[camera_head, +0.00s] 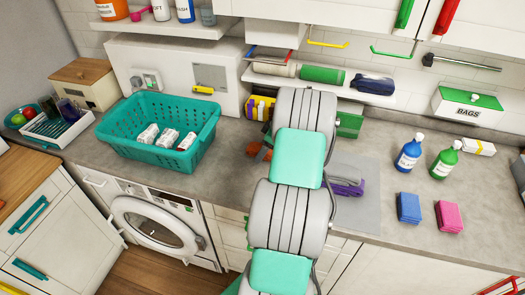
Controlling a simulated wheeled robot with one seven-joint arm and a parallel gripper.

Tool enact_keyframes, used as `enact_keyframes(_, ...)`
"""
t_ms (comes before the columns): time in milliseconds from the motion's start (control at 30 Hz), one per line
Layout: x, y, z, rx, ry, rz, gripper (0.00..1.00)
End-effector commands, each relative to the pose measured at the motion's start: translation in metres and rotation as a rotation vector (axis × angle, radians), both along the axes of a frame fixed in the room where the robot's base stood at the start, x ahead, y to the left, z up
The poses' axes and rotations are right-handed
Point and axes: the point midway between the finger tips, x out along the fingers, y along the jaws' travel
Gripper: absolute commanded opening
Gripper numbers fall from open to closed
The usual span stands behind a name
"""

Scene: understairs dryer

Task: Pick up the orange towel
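A dark orange thing (263,152), possibly the orange towel, shows on the counter just left of my arm. Most of it is hidden behind the arm, so its shape and full extent cannot be told. My arm rises through the middle of the view and reaches over the counter. My gripper is hidden behind the arm links, so I cannot see its fingers or whether it touches the orange thing.
A teal basket (133,151) with several white packs stands left on the counter (395,232). A purple cloth (347,187) lies on a grey mat (358,214) right of the arm. Bottles and blue and pink stacks stand farther right. A shelf (290,82) holds rolled towels behind.

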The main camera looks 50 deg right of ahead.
Motion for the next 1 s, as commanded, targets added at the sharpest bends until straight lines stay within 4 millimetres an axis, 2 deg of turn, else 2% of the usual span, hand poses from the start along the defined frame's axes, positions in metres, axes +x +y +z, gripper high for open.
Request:
enact_keyframes(67,-0.0001,0.0002,-0.0002,0.0,0.0,0.0,0.73)
enact_keyframes(833,0.0002,0.0005,0.0002,0.001,0.0,0.0,0.1)
enact_keyframes(1000,0.0002,0.0003,0.0004,0.0,0.0,0.0,0.1)
